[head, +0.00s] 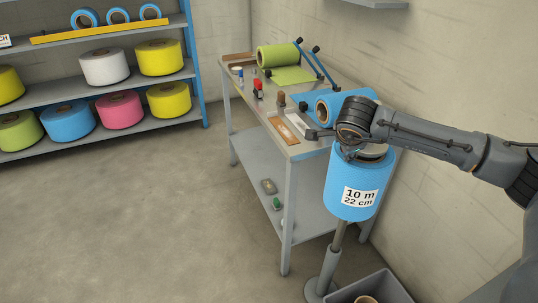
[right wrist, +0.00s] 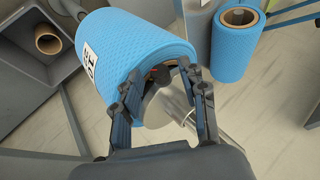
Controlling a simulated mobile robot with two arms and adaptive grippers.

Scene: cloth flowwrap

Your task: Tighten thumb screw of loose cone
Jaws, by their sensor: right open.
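A blue roll (head: 358,185) labelled "10 m 22 cm" sits on an upright grey stand (head: 334,248). The roll also shows in the right wrist view (right wrist: 140,40). A grey metal cone (right wrist: 160,106) is at the roll's top end, partly hidden by my fingers; a grey part of it shows in the head view (head: 376,152). My right gripper (head: 350,150) is over the roll's top end. In the right wrist view the gripper (right wrist: 160,76) is open, with its fingers on both sides of the cone's centre. I cannot make out the thumb screw clearly, nor whether a finger touches it.
A grey worktable (head: 290,150) behind the stand holds a green roll (head: 278,56), another blue roll (head: 345,103) and small tools. A grey bin (head: 372,287) stands near the stand's foot. Shelves (head: 95,85) with coloured rolls are at the left. The floor between is clear.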

